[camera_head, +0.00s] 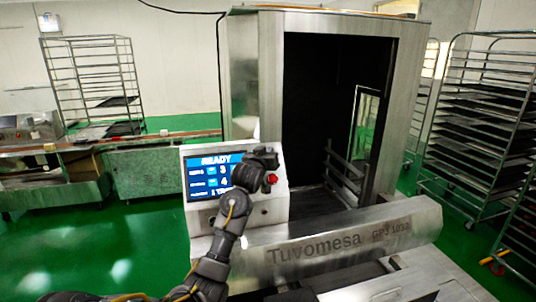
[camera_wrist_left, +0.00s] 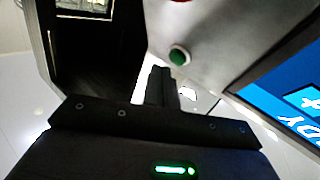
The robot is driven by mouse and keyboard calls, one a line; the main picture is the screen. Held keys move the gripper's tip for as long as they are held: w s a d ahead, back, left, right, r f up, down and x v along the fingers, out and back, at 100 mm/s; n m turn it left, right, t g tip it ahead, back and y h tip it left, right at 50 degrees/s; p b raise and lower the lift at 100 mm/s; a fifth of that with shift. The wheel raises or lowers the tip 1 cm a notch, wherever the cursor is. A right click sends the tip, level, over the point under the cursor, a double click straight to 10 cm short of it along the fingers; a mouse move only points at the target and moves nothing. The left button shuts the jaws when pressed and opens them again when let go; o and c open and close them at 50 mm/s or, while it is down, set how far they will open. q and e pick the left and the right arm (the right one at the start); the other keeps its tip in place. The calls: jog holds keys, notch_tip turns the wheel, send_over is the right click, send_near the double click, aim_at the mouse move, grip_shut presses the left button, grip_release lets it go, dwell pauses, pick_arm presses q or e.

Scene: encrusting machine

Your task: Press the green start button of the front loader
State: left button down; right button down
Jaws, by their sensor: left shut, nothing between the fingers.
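The front loader's control panel (camera_head: 281,200) has a blue screen (camera_head: 200,178) reading READY and a red button (camera_head: 272,179) to the right of the screen. The green start button (camera_wrist_left: 179,56) shows in the left wrist view as a round knob in a pale ring on the panel face. I cannot make it out in the head view, where my gripper covers part of the panel. My left gripper (camera_head: 262,158) is in front of the panel, shut and empty. In the left wrist view its fingertips (camera_wrist_left: 161,70) are just below and left of the green button, with no clear contact. My right gripper is not in view.
The machine's dark opening (camera_head: 308,110) is right of the panel. A metal beam marked Tuvomesa (camera_head: 340,240) runs along the front. Tray racks stand at the left (camera_head: 92,80) and right (camera_head: 480,130). A steel bench (camera_head: 140,165) lies behind left. Green floor is clear at left.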

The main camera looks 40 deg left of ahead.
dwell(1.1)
pick_arm(q)
jog(key=shift+a+f, duration=0.1)
jog(key=shift+a, duration=0.05)
dwell(0.7)
jog(key=shift+w+a+f, duration=0.15)
jog(key=shift+w, duration=0.05)
jog(key=shift+w+a+f, duration=0.15)
jog(key=shift+a+f, duration=0.1)
jog(key=shift+a, duration=0.05)
dwell(0.8)
dwell(0.3)
jog(key=shift+d+r+p, duration=0.35)
jog(key=shift+p, duration=0.2)
jog(key=shift+s+d+r, duration=0.1)
jog(key=shift+s+d, duration=0.1)
jog(key=shift+s, duration=0.15)
